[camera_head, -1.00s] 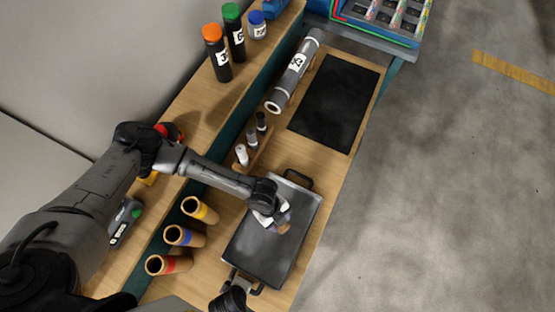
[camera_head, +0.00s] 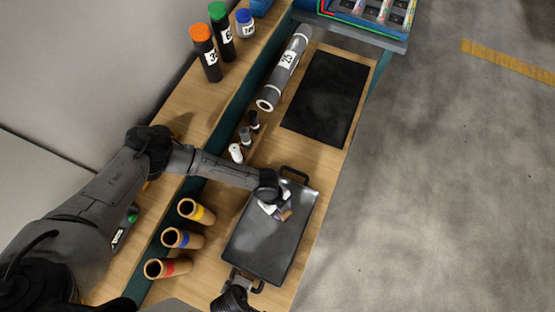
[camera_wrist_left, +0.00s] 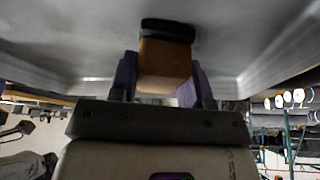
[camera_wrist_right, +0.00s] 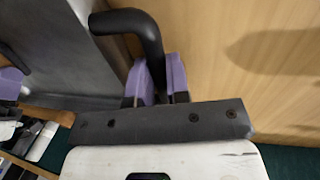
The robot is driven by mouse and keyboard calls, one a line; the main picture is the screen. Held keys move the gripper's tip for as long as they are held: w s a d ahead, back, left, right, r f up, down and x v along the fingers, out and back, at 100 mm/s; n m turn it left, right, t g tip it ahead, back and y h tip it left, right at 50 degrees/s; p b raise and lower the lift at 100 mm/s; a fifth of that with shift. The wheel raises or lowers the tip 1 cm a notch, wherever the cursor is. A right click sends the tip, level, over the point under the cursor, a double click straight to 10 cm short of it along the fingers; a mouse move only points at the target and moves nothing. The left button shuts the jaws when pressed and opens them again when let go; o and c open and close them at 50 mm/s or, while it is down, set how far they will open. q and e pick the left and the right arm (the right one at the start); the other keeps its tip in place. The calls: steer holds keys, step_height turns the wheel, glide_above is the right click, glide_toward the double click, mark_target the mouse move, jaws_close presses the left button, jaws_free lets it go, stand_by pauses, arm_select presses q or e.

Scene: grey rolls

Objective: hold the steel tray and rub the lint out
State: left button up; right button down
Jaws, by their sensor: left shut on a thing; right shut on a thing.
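The steel tray (camera_head: 262,246) lies on the wooden bench, with a black handle at each end. My left gripper (camera_head: 277,208) is shut on a wooden block with a black pad (camera_head: 286,215), inside the tray towards its far end. In the left wrist view the block (camera_wrist_left: 165,62) sits between the purple fingers, its black pad at the tray surface; whether it touches is hard to tell. My right gripper (camera_wrist_right: 160,82) is shut on the tray's near black handle (camera_wrist_right: 135,25). I cannot make out any lint on the tray.
Capped bottles (camera_head: 211,53) stand on the raised shelf. The floor at right is clear.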

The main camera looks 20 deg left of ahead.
arm_select(q)
steer(key=shift+w, duration=0.35)
steer(key=shift+s+a, duration=0.1)
steer(key=shift+s, duration=2.25)
steer(key=shift+s+a, duration=0.1)
steer(key=shift+a, duration=0.55)
steer(key=shift+w+d, duration=0.1)
steer(key=shift+w, duration=2.25)
steer(key=shift+s+r, duration=0.1)
steer(key=shift+s, duration=2.25)
step_height(320, 180, up, 8)
